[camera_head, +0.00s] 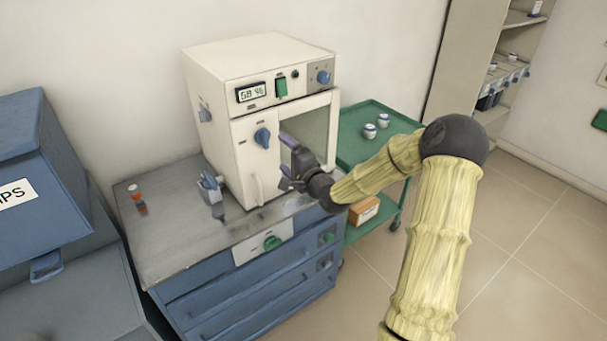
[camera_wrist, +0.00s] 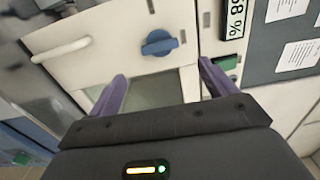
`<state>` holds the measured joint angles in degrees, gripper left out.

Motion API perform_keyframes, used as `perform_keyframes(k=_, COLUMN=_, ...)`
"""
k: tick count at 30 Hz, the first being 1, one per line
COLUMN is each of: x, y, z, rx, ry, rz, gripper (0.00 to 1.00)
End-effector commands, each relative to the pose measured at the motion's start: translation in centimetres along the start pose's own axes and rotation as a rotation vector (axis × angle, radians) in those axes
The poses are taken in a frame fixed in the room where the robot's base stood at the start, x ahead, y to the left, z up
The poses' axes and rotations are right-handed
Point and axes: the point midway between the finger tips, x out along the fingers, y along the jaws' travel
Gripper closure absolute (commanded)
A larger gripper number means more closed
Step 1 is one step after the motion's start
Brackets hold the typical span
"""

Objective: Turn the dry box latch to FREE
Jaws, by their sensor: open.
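The dry box (camera_head: 225,75) is a white cabinet with a small digital display, standing on a bench. Its blue latch knob (camera_head: 262,138) sits on the front door's white panel, left of a window. The knob also shows in the wrist view (camera_wrist: 159,42), beyond and between my fingertips. My gripper (camera_head: 286,162) is open and empty in front of the door, to the right of the latch in the head view. Its two purple fingers (camera_wrist: 160,69) are spread and appear apart from the knob. The markings around the latch are too small to read.
A white door handle (camera_head: 258,190) hangs below the latch. A blue knob (camera_head: 323,77) and green switch (camera_head: 281,88) are on the upper panel. A tool holder (camera_head: 209,188) and orange-capped bottle (camera_head: 138,200) stand on the bench. A green cart (camera_head: 352,150) is at right.

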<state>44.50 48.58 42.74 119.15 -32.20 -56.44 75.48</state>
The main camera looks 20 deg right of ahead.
Motion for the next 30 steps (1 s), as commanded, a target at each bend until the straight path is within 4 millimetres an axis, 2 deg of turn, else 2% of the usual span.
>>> perform_keyframes(k=6, x=-4.5, y=0.2, z=-0.1, rx=0.000, ry=0.003, rz=0.002, gripper=0.16)
perform_keyframes(k=12, x=-7.4, y=0.1, z=-0.1, rx=0.000, ry=0.001, rz=0.001, gripper=0.16)
perform_keyframes(k=17, x=-8.2, y=0.0, z=0.0, rx=0.001, ry=0.001, rz=0.001, gripper=0.16)
perform_keyframes(k=30, x=-8.1, y=0.0, z=0.0, rx=0.001, ry=0.001, rz=0.001, gripper=0.16)
